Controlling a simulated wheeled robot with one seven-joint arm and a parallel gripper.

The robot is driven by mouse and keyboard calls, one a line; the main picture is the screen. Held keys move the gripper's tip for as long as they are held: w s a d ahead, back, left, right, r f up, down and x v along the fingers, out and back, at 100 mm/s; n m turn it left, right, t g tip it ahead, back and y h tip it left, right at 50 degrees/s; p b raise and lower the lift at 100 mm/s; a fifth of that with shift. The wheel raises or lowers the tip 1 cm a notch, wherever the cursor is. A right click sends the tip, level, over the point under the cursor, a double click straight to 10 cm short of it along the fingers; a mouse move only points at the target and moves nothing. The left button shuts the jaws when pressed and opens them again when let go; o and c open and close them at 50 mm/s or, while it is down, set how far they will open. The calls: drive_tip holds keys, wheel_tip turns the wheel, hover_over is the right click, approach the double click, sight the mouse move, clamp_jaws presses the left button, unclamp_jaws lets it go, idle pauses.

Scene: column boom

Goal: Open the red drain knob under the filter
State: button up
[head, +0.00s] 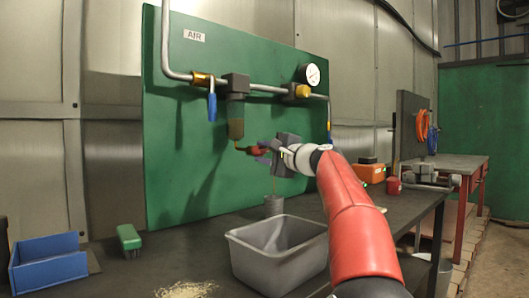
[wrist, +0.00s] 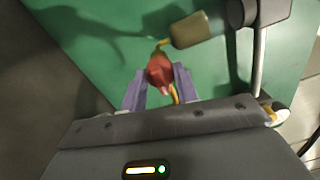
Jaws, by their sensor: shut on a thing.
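The red drain knob (head: 254,150) sits at the end of a short yellow pipe below the filter (head: 236,118). My gripper (head: 264,149) reaches it from the right and is shut on it. In the wrist view the knob (wrist: 160,70) lies between the two purple fingers (wrist: 159,88), which hide part of its sides. The filter bowl (wrist: 198,30) shows above it, brownish. A thin orange-brown line runs down from near my gripper to a grey cup (head: 274,206) below; I cannot tell whether it is liquid or a tube.
A grey bin (head: 278,262) stands on the dark bench below my arm. A blue tray (head: 48,266) and a green block (head: 129,239) lie at left. The green board (head: 180,170) stands close behind the knob. Blue-handled valve (head: 212,104) hangs left of the filter.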

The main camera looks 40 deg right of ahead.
idle(0.5)
drive_tip(key=o, duration=1)
drive_tip(key=s+b, duration=0.1)
drive_tip(key=s, duration=0.1)
drive_tip(key=s+b, duration=0.1)
drive_tip(key=s, duration=0.2)
drive_tip(key=s+d+b, duration=0.1)
drive_tip(key=s, duration=0.1)
drive_tip(key=shift+s+f, duration=0.25)
drive_tip(key=shift+s, duration=0.1)
